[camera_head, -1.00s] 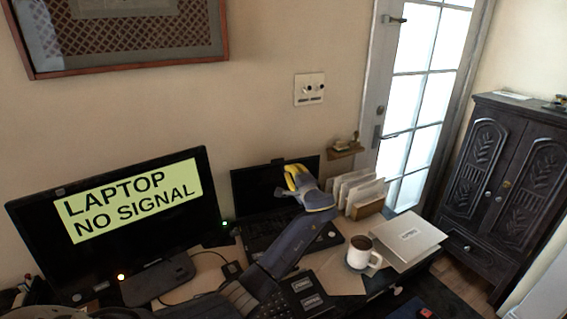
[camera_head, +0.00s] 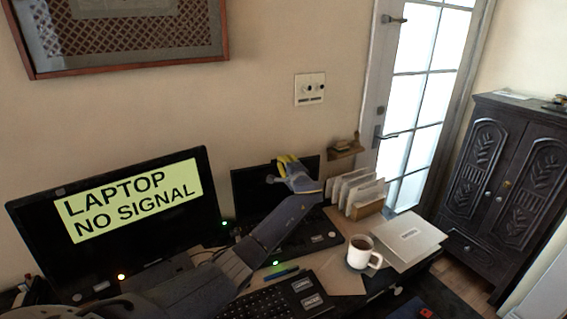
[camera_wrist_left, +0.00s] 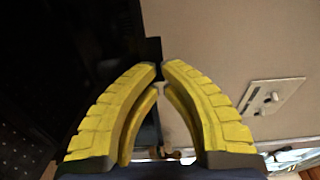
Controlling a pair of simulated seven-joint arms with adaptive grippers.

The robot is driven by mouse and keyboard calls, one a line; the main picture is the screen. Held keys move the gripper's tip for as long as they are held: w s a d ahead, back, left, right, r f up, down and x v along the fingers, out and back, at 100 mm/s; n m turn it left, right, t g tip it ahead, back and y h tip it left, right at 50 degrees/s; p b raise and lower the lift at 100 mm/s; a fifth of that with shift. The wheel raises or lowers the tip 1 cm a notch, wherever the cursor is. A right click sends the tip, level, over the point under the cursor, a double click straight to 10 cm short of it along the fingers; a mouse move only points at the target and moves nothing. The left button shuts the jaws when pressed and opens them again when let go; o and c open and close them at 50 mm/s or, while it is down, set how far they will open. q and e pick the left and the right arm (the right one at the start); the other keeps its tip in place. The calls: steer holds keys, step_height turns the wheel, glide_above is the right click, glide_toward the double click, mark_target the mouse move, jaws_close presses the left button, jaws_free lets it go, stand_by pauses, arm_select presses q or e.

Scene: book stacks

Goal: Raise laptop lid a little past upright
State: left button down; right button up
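The laptop stands open on the desk, its dark lid (camera_head: 250,187) raised roughly upright against the wall side and its black keyboard base (camera_head: 322,238) in front. The exact lid angle is hard to tell. My left gripper (camera_head: 281,168), with yellow fingers, is in front of the lid's upper part and covers some of it. In the left wrist view the fingertips (camera_wrist_left: 159,66) nearly meet, with nothing seen held between them. The dark lid (camera_wrist_left: 95,50) fills the left of that view, its edge near the fingertips; contact cannot be told. My right gripper is not in view.
A monitor (camera_head: 190,240) reading "LAPTOP NO SIGNAL" stands at left. A separate keyboard (camera_head: 265,300) and a blue pen (camera_head: 281,273) lie in front.

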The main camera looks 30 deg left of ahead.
arm_select(q)
steer(key=shift+w+a+g+h, duration=0.45)
steer(key=shift+w+a, duration=0.35)
steer(key=shift+a, duration=0.25)
steer(key=shift+d, duration=0.1)
